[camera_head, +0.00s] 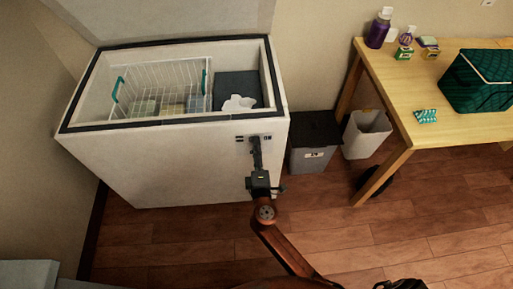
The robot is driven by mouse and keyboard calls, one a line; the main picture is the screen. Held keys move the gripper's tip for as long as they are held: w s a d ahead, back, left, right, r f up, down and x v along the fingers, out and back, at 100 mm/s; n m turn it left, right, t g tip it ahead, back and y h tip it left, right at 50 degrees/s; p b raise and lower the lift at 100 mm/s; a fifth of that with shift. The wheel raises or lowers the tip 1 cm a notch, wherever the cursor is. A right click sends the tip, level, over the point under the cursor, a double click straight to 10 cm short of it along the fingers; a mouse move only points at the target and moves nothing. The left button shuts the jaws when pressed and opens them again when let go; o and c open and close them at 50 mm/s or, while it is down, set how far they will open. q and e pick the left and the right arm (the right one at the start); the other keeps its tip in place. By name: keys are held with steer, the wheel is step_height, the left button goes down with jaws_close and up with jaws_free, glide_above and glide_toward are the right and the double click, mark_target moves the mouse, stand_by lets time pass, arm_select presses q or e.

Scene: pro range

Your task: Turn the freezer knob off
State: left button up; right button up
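The white chest freezer (180,165) stands at the left with its lid raised. Its front carries a small control panel (267,138) near the upper right corner, with dark marks; the knob itself is too small to make out, or is hidden by my gripper. My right gripper (255,141) reaches up from below, with its fingertips in front of this panel area. Its fingers look close together and are seen edge-on, so I cannot tell whether they are open or touch the knob. My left gripper is not in view.
Inside the freezer are a wire basket (160,75) and a white item (239,103). A grey bin (313,158) and a white bin (366,136) stand to the right. The floor in front is clear.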

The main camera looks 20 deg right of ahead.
stand_by(0.3)
steer(key=v, duration=1.2)
steer(key=shift+r, duration=0.1)
